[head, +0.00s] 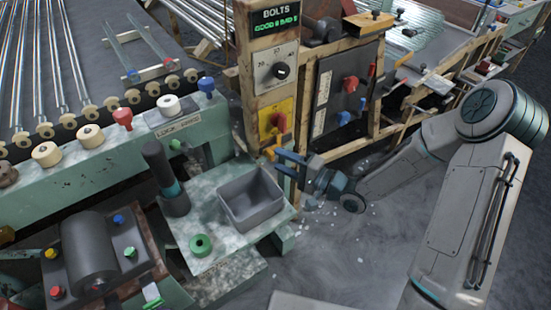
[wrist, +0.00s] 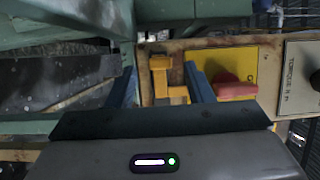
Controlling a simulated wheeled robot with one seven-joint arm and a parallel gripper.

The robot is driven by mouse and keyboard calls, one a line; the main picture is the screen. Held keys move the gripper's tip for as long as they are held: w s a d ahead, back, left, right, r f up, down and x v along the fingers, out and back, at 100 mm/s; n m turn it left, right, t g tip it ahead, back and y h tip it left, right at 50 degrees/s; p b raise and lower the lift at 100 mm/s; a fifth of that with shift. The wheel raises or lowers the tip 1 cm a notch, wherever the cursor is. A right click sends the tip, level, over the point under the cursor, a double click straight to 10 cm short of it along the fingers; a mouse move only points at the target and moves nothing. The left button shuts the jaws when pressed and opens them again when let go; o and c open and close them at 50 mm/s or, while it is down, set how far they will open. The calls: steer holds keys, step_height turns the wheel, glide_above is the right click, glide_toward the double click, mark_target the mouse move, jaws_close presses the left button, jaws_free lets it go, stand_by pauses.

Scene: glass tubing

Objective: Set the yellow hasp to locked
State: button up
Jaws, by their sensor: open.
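The yellow hasp (head: 270,151) is low on the wooden post, below the yellow panel with the red knob. In the wrist view the hasp (wrist: 160,64) shows as a yellow bar with a bent arm, mounted on a tan board. My gripper (head: 278,161) is at the post, its blue fingers pointing at the hasp. In the wrist view my gripper (wrist: 160,70) is open, with one finger on each side of the hasp. Contact with the hasp cannot be told. The fingers partly hide the hasp in the head view.
The red knob (head: 278,122) on its yellow panel sits just above the hasp; the knob also shows beside the right finger in the wrist view (wrist: 236,90). A grey bin (head: 250,215) stands left below my gripper. A black panel with red and blue knobs (head: 340,95) is to the right.

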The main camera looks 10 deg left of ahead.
steer(key=shift+x, duration=1.5)
